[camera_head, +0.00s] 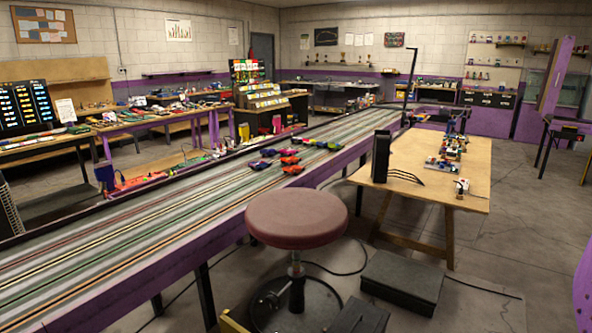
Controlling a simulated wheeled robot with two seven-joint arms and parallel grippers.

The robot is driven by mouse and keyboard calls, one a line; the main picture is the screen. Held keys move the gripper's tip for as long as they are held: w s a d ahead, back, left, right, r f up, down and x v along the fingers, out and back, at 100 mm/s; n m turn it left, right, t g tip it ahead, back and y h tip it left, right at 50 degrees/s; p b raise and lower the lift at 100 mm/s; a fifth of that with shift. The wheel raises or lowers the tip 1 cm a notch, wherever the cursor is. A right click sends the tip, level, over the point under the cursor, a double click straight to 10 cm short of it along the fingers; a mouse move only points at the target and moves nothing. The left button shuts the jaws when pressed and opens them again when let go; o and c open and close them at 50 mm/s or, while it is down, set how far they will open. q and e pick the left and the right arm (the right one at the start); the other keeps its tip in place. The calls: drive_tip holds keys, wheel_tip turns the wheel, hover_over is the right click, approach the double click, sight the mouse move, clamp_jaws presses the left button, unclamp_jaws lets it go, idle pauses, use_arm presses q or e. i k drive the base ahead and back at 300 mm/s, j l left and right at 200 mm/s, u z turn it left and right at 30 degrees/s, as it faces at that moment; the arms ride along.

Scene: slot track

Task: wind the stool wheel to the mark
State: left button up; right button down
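The stool has a round dull-red seat (297,217) on a metal post (295,266), in front of the slot track at the lower middle. Below the seat, a dark round base or wheel (322,303) surrounds the post. No mark can be made out on the stool. Neither gripper can be identified in the head view. A dark blocky shape (357,317) and a yellow piece (232,323) are cut off at the bottom edge and unclear.
The long slot track (150,235) with several toy cars (290,160) runs behind the stool. A wooden table (460,185) with a black box (381,156) stands to the right. A dark grey block (401,281) lies on the floor right of the stool. Cables cross the floor.

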sight(273, 301)
drive_tip(key=i+j+z, duration=0.2)
drive_tip(key=i+j, duration=0.25)
drive_tip(key=i+j+z, duration=0.15)
drive_tip(key=i+j, duration=0.25)
drive_tip(key=j, duration=0.15)
